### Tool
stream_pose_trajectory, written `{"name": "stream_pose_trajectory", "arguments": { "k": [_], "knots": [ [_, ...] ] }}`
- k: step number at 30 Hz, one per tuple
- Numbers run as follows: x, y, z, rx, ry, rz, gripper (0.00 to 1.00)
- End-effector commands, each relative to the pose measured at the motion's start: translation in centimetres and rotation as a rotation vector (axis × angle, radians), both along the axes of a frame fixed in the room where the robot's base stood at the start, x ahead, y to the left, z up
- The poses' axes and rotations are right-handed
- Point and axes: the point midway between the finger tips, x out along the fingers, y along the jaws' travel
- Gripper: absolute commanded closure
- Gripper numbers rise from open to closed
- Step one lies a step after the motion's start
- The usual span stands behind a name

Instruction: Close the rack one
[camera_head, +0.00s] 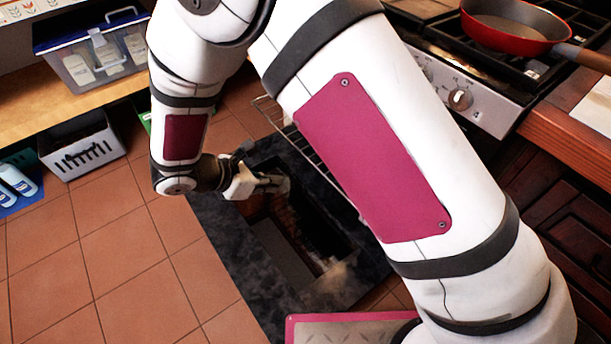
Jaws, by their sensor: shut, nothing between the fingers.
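A wire rack (312,152) shows as a few thin metal bars, sticking out from behind my arm over the lowered door. Most of it is hidden by my arm, so I cannot tell how far out it is. The dark lowered door (228,255), with a glossy reflecting panel in its middle, lies below. My gripper (280,185) is shut and empty, to the left of the visible rack bars and above the door. I see no clear contact with the rack.
The stove (487,105), with a red pan (512,28) on top, is at upper right. A wooden counter is at right. At left, a shelf (85,108) holds a clear bin (98,52), with a white basket (82,150) below. The tiled floor (120,260) at left is clear.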

Motion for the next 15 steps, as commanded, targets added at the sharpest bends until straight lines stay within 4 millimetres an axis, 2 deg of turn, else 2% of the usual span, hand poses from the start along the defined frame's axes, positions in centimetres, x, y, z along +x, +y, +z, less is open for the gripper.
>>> {"name": "stream_pose_trajectory", "arguments": {
  "k": [5, 15],
  "knots": [
    [0.5, -0.6, -1.2, -0.005, 0.002, 0.006, 1.00],
    [3.1, -4.4, -5.7, -0.005, 0.003, 0.002, 1.00]
  ]
}}
